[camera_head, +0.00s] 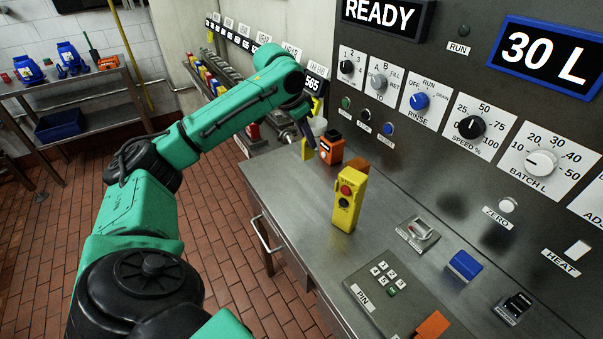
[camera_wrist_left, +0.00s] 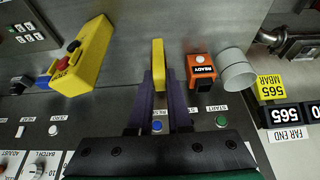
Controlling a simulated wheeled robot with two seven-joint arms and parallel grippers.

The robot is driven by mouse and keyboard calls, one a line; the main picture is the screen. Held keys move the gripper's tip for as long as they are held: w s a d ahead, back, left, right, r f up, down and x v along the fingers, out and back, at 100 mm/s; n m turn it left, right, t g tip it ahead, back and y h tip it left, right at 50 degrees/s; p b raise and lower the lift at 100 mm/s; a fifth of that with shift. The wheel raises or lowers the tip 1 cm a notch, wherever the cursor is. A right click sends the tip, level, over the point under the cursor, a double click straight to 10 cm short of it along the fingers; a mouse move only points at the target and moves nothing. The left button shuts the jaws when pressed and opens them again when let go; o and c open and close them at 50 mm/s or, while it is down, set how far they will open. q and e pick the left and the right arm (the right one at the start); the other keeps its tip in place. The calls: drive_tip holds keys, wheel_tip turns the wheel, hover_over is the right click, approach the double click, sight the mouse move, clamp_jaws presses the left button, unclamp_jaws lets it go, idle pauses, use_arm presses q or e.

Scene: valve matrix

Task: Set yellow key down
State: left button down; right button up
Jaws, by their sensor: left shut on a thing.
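The yellow key (camera_head: 307,150) is a flat yellow piece near the back left of the steel counter (camera_head: 290,195). My left gripper (camera_head: 308,136) is shut on it from above. In the left wrist view the yellow key (camera_wrist_left: 158,58) stands out between the two purple fingers of my left gripper (camera_wrist_left: 158,88). I cannot tell whether its lower end touches the counter. My right gripper is not in view.
An orange READY box (camera_head: 331,147) and a white cylinder (camera_wrist_left: 236,68) stand close to the key. A yellow button box (camera_head: 348,200) stands nearer the front. A keypad (camera_head: 388,290) lies farther right. Bare counter lies between key and button box. The control panel (camera_head: 470,190) rises behind.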

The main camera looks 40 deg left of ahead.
use_arm(q)
wheel_tip(320, 180, down, 14)
drive_tip(key=shift+f+p, duration=0.25)
drive_tip(key=shift+p, duration=0.55)
drive_tip(key=shift+f, duration=0.3)
drive_tip(key=c, duration=0.9)
unclamp_jaws()
drive_tip(key=shift+f, duration=0.1)
drive_tip(key=shift+o, duration=0.2)
drive_tip(key=b+v, duration=0.1)
drive_tip(key=v, duration=1.1)
drive_tip(key=shift+b, duration=0.3)
drive_tip(key=shift+s, duration=0.15)
